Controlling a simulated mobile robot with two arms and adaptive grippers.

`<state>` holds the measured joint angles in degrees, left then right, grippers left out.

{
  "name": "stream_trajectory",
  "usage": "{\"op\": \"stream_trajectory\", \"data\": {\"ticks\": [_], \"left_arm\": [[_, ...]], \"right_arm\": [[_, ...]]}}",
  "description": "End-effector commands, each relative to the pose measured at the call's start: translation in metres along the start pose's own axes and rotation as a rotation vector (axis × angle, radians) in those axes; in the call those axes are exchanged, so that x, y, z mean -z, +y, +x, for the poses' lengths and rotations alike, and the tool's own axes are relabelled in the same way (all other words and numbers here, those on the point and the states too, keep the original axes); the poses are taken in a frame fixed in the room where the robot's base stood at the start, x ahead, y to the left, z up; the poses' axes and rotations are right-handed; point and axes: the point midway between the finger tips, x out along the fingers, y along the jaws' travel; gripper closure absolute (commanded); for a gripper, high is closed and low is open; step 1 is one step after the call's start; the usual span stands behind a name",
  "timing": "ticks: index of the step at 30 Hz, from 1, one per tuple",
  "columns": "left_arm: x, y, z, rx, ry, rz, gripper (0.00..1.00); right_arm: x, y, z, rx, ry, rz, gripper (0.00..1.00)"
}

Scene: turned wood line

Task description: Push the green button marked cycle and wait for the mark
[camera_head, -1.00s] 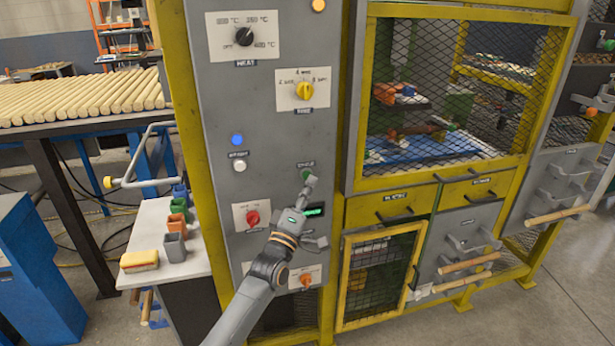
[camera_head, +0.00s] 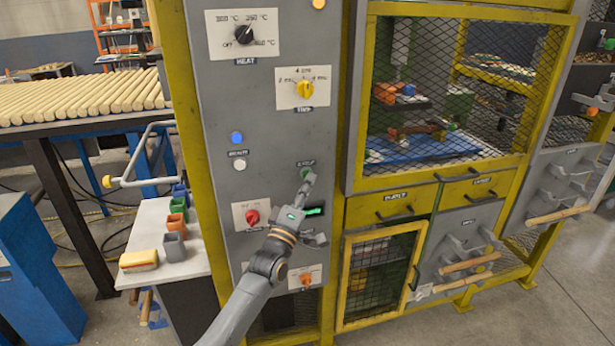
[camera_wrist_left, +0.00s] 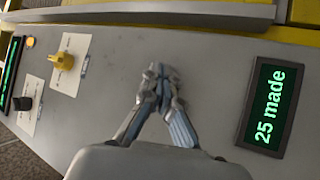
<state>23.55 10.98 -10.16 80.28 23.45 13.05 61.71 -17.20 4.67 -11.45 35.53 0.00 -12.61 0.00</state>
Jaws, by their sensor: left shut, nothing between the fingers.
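The green button (camera_head: 305,173) is on the grey control panel (camera_head: 275,125), under a small label. My left gripper (camera_head: 308,180) is shut and empty, with its fingertips at the button and partly covering it. I cannot tell whether the button is pressed in. In the left wrist view, the shut fingertips (camera_wrist_left: 157,75) hide the button against the panel. The display (camera_wrist_left: 267,106) beside them reads "25 made" in green. My right gripper is not in view.
The panel also carries a black heat knob (camera_head: 244,35), a yellow knob (camera_head: 305,89), a blue light (camera_head: 236,138), a white button (camera_head: 239,165) and a red knob (camera_head: 252,217). A mesh-fronted cabinet (camera_head: 445,120) stands right; a side table (camera_head: 150,230) with coloured cups stands left.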

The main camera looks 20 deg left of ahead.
Motion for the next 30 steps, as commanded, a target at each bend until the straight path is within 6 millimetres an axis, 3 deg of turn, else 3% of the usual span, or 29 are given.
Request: {"op": "stream_trajectory", "data": {"ticks": [30], "left_arm": [[0.0039, -0.0039, 0.0053, 0.000, 0.000, -0.001, 1.00]], "right_arm": [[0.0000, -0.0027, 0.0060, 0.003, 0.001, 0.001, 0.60]]}}
